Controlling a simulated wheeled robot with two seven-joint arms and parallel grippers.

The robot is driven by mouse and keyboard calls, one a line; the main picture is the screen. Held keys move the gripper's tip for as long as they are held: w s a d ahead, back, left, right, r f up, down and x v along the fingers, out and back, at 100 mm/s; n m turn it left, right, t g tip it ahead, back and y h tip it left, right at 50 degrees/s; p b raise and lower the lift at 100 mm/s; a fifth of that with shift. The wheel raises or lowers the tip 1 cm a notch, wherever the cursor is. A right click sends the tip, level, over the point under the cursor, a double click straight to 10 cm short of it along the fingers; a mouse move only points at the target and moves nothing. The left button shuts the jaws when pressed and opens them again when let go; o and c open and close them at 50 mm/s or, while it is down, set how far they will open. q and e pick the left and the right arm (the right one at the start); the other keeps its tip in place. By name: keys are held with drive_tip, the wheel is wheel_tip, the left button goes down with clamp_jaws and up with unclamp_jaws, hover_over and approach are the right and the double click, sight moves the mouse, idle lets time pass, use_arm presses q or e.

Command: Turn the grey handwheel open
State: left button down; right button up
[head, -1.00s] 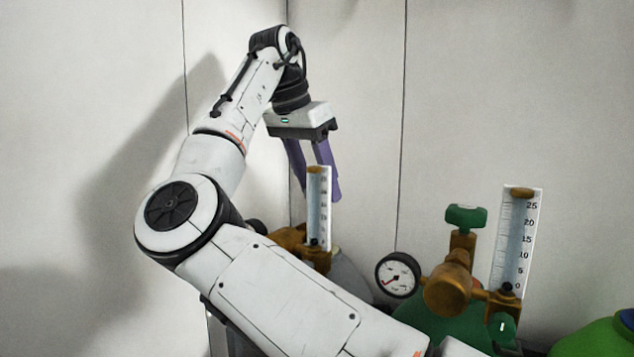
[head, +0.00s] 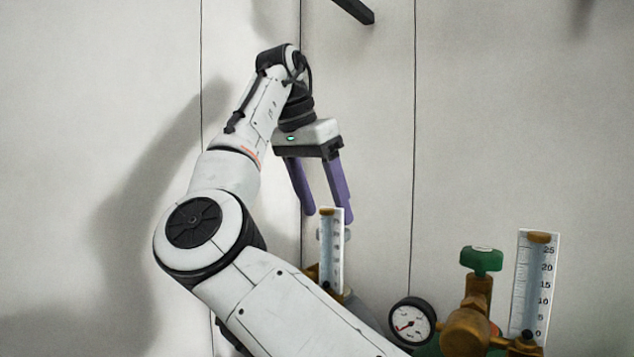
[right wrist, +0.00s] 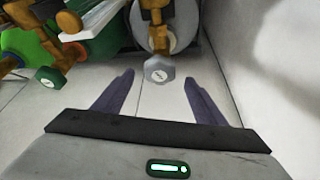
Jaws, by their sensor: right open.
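The grey handwheel (right wrist: 159,71) shows in the right wrist view as a small faceted knob with a pale centre label, above a round grey cylinder. In the head view only its edges (head: 348,233) show, with the flowmeter tube in front of it. My right gripper (head: 325,219) points down with its purple fingers spread, just above the handwheel. In the right wrist view the fingers (right wrist: 158,75) are apart with nothing between them, and the handwheel lies past the tips, roughly centred. How the wheel is turned cannot be told. My left gripper is not in view.
A flowmeter tube (head: 331,250) stands close in front of the handwheel. To the right are a pressure gauge (head: 411,321), a green handwheel (head: 481,260) and a second flowmeter (head: 534,285). Walls stand close behind. The air above the gripper is clear.

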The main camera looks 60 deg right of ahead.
drive_tip(key=s+v, duration=0.1)
drive_tip(key=v, duration=0.5)
drive_tip(key=shift+w+r, duration=0.2)
drive_tip(key=shift+w, duration=0.3)
drive_tip(key=shift+a, duration=0.1)
